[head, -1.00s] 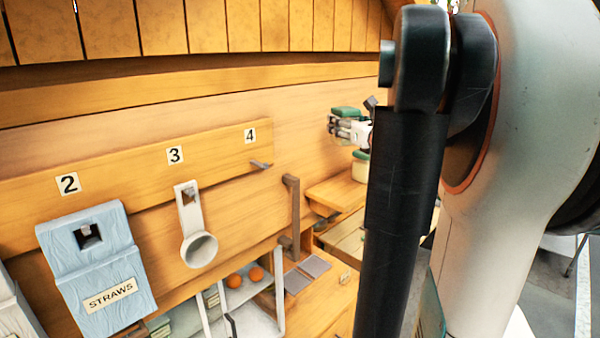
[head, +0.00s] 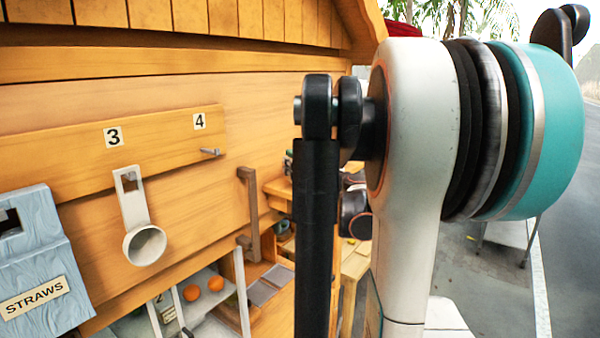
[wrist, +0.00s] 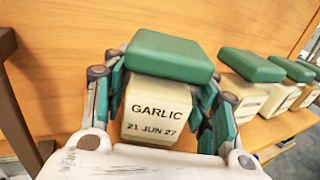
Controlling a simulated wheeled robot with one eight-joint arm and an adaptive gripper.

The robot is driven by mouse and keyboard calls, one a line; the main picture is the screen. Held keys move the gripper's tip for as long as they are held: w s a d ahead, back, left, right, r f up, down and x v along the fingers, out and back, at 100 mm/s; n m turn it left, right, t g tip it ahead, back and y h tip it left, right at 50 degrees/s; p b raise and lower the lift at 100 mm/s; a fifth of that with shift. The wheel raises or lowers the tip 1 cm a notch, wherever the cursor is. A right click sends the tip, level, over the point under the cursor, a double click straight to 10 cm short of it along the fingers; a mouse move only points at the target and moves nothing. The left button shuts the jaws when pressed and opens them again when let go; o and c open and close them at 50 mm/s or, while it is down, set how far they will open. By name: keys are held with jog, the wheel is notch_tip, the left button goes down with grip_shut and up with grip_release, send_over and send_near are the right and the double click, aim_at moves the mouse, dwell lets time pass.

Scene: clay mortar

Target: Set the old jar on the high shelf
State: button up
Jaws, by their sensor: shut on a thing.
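My gripper (wrist: 163,88) is shut around a cream jar (wrist: 155,125) with a green lid, labelled "GARLIC 21 JUN 27", in the wrist view. Its fingers are on both sides of the jar, which looks roughly upright. Several similar green-lidded jars (wrist: 252,66) stand in a row to its right on a wooden shelf (wrist: 272,132); their labels are too small or angled to read. Whether the held jar touches the shelf is hidden. In the head view my arm covers the gripper and most of that area. A wooden shelf edge (head: 277,188) shows left of the arm.
A dark wooden upright (wrist: 15,110) stands close on the left in the wrist view. In the head view, a blue straws box (head: 35,265), a hanging white scoop (head: 145,243), a peg (head: 210,151) and a brown bracket (head: 250,212) are on the wall. Open pavement lies at right.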

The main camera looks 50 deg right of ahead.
jog(key=shift+f, duration=0.15)
jog(key=o, duration=0.9)
jog(key=shift+f, duration=0.1)
jog(key=o, duration=0.4)
jog(key=shift+c, duration=0.2)
